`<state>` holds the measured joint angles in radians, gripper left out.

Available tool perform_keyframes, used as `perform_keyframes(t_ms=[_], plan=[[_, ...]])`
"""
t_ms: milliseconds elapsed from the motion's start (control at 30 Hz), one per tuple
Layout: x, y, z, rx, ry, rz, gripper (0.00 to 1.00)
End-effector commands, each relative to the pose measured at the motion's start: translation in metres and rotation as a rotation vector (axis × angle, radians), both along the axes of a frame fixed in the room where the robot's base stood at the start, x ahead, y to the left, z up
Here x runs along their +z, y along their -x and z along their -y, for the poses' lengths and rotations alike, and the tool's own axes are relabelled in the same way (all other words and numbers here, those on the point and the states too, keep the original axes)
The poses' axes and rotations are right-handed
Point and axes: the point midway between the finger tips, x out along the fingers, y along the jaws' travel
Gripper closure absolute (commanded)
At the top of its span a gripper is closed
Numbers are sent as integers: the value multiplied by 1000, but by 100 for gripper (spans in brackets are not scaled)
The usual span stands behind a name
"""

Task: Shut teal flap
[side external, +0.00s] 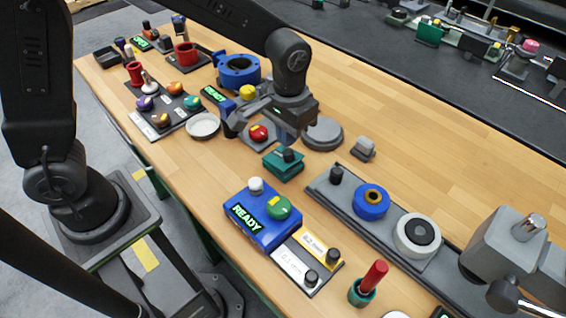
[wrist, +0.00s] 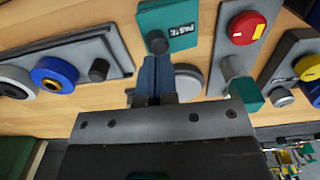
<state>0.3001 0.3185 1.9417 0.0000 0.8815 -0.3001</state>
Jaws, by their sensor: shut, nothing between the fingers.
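A teal box (side external: 284,164) with a dark round knob on top stands on the wooden bench, just in front of my gripper in the side view. In the wrist view the same teal box (wrist: 168,27) shows a PASTE label and the dark knob at its near edge. I cannot tell whether its teal top is a flap, or how far it is open. My gripper (side external: 287,138) is low over the bench behind the box. In the wrist view my gripper (wrist: 157,65) has its blue fingers together and empty, pointing at the knob; contact is unclear.
A grey plate with a red knob (side external: 258,132) lies beside my gripper; a small teal block (wrist: 247,92) shows at its end in the wrist view. A blue READY box (side external: 250,232) and a grey rail (side external: 335,204) stand nearby.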

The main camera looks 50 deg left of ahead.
Motion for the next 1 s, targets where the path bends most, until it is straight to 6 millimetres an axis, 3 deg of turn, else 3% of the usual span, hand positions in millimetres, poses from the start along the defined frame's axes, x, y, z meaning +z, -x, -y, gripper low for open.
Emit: perform_keyframes(t_ms=[1000], plan=[[-27,0,0,0,0,-1,100]])
